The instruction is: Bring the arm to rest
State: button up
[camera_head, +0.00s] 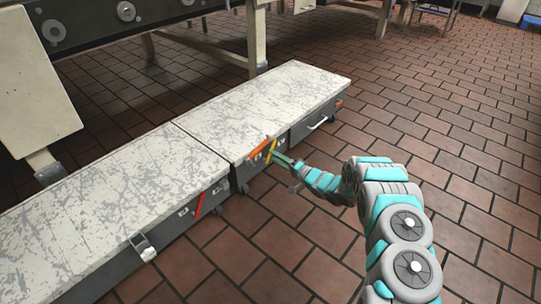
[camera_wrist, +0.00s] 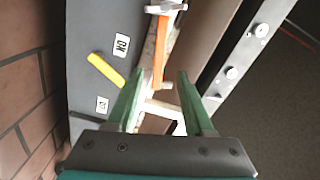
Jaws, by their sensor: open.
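My arm (camera_head: 386,200), grey and turquoise, reaches in from the lower right in the head view. It stretches left towards the dark grey side of the farther low bench (camera_head: 262,105). My gripper (camera_head: 283,159) is near that side, close to the orange strip (camera_head: 261,149) and the yellow strip (camera_head: 271,151). In the wrist view its two green fingers (camera_wrist: 157,85) are spread apart, with nothing held between them. The orange strip (camera_wrist: 159,52) shows beyond the gap, and the yellow strip (camera_wrist: 106,70) lies left of it. I cannot tell whether the fingers touch the bench.
A second low bench (camera_head: 105,205) with a worn white top adjoins the first, with a red strip (camera_head: 203,204) on its side. A pale handle (camera_head: 318,124) is on the farther bench. Machinery (camera_head: 120,15) stands behind. The tiled floor (camera_head: 465,130) at right is largely clear.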

jog(key=shift+s+d, duration=0.25)
dwell(0.3)
